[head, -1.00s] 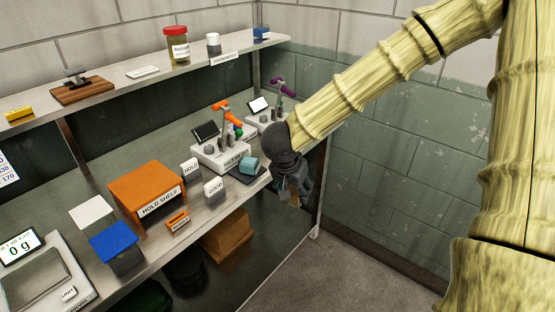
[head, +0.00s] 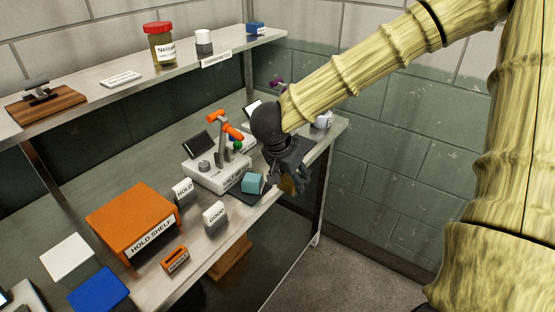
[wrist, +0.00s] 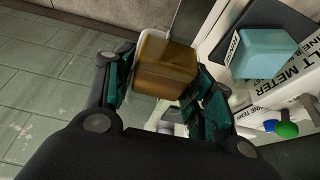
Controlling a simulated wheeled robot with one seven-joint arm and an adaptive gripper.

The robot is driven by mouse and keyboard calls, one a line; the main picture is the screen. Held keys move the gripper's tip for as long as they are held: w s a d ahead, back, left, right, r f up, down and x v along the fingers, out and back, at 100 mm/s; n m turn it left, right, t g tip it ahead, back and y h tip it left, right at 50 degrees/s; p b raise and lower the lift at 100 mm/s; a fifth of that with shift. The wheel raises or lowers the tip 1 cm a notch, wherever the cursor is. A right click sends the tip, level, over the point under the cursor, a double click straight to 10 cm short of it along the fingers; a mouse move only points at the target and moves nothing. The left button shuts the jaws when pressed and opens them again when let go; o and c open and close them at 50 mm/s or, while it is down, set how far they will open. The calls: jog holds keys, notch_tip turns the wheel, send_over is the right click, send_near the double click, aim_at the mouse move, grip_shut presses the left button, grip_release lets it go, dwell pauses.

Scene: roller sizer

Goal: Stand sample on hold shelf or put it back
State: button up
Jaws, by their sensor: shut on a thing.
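My gripper (head: 287,178) is shut on an amber-brown sample block (wrist: 166,68), which shows between its two fingers in the wrist view. In the head view only a small part of the sample (head: 287,186) shows beside the fingers. My gripper hangs at the bench's front edge, right of the teal block (head: 252,183). The orange hold shelf (head: 128,210) stands on the bench to the left, with its label facing front. Its inside is mostly hidden by its top.
A HOLD sign (head: 183,191), a GOOD sign (head: 215,215) and a small orange holder (head: 175,260) stand near the hold shelf. The meter (head: 215,172) with orange-topped parts stands behind the teal block. An upper shelf (head: 130,82) overhangs the back.

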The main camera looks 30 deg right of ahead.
jog(key=w+d, duration=0.2)
jog(key=w, duration=0.2)
jog(key=w+d+p, duration=0.1)
jog(key=w+d, duration=0.1)
jog(key=w, duration=0.3)
jog(key=w+d+f, duration=0.1)
jog(key=w+d, duration=0.1)
jog(key=w, duration=0.2)
jog(key=shift+w+d+p, duration=0.15)
jog(key=shift+d+p, duration=0.05)
jog(key=shift+p, duration=0.2)
jog(key=shift+w+f, duration=0.1)
jog(key=shift+f, duration=1.8)
jog(key=shift+f+p, duration=0.1)
jog(key=shift+p, duration=0.3)
jog(key=o, duration=1.2)
jog(key=shift+c, duration=0.2)
jog(key=b+v, duration=0.1)
jog(key=v, duration=1.1)
